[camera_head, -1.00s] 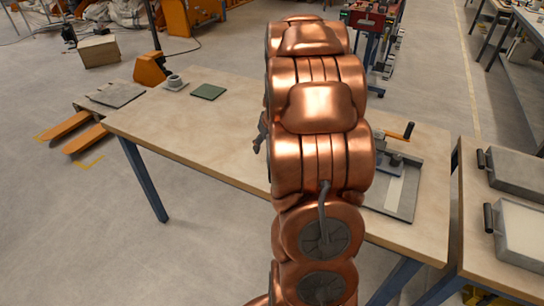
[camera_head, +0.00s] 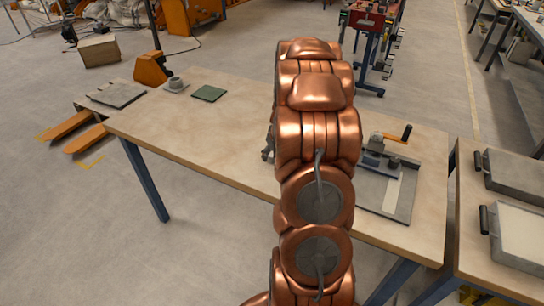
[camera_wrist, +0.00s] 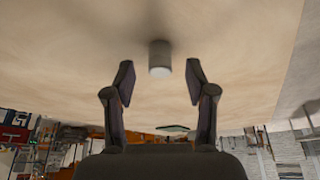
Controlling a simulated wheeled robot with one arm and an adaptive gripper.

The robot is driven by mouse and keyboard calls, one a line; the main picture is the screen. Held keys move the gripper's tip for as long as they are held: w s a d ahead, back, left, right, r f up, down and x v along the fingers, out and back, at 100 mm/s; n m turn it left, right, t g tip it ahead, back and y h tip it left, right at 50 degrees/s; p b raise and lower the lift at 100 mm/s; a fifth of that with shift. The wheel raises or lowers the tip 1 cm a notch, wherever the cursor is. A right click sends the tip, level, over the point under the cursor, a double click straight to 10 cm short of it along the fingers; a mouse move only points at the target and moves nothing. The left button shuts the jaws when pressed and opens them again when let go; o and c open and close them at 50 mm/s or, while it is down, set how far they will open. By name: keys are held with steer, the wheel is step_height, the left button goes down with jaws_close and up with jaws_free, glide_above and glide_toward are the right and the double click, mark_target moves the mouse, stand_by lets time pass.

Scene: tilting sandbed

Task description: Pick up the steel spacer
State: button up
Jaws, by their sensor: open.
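The steel spacer (camera_wrist: 160,58) is a small grey cylinder standing on the pale wooden table (camera_wrist: 70,65), which appears upside down in the wrist view. My gripper (camera_wrist: 160,75) is open, with one dark finger on each side of the spacer in the picture. Both fingers are apart from it, and I cannot tell how far ahead of the tips it stands. In the head view, only a small dark part of my gripper (camera_head: 268,150) shows at the left edge of my copper arm. The spacer does not show there and seems hidden by the arm.
A green mat (camera_head: 208,93) and a grey round piece on a plate (camera_head: 174,85) lie at the table's far left. A clamp fixture with an orange handle (camera_head: 390,185) stands on the right. Grey cases (camera_head: 520,240) lie on the neighbouring table. The table's left half is mostly clear.

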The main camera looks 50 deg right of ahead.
steer(key=shift+x, duration=1.1)
steer(key=shift+c, duration=0.2)
jaws_close()
